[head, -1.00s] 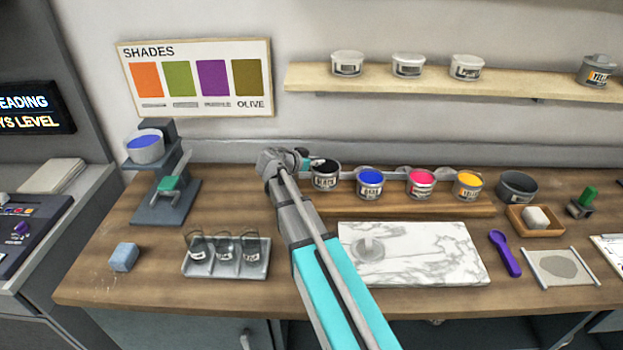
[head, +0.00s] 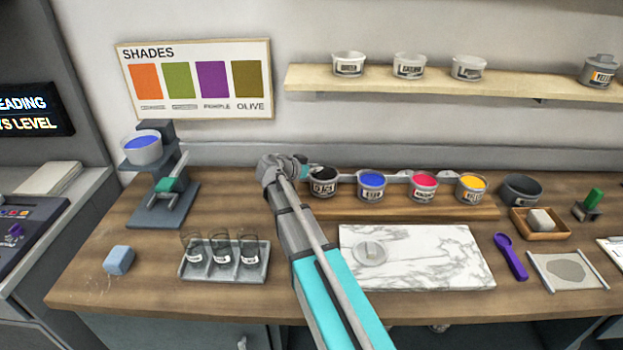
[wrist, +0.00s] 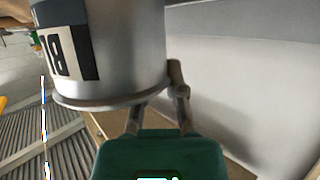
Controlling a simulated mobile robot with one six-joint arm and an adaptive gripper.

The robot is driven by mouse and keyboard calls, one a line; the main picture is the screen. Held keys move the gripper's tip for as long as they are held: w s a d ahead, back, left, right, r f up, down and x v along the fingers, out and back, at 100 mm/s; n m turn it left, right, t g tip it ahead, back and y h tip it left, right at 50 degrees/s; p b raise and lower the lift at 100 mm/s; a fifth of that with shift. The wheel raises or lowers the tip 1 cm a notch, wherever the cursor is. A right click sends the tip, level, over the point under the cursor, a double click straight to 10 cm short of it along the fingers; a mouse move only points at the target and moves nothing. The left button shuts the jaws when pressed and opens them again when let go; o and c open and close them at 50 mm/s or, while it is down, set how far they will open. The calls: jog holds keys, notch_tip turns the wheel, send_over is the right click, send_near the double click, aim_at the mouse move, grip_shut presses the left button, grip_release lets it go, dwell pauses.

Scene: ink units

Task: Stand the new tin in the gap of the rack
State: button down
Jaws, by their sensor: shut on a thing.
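The new tin (head: 323,184) is a grey can with a dark top and a black-lettered label. It is at the left end of the wooden rack (head: 420,210), left of the blue tin (head: 371,188), magenta tin (head: 424,187) and yellow tin (head: 472,189). My gripper (head: 314,169) is shut on the new tin from its left, near the top. In the wrist view, the tin's metal side (wrist: 130,50) fills the upper left, with my gripper's fingers (wrist: 160,112) against its rim side. The tin looks upright; I cannot tell whether its bottom touches the rack.
A dark empty pot (head: 521,190) stands right of the rack. A marble slab (head: 430,260) lies in front, and a tray of small glasses (head: 225,272) front left. A stand with a blue-filled bowl (head: 142,150) is at the left. A shelf (head: 440,82) hangs above.

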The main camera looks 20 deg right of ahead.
jog(key=shift+f+b, duration=0.7)
jog(key=shift+f, duration=0.3)
jog(key=shift+f, duration=0.1)
jog(key=c, duration=0.7)
grip_release()
jog(key=shift+s+a+r+p, duration=0.2)
jog(key=shift+a+r+p, duration=0.1)
jog(key=shift+a+r, duration=0.15)
jog(key=shift+p+v, duration=2)
jog(key=shift+v, duration=3.45)
jog(key=shift+f, duration=0.1)
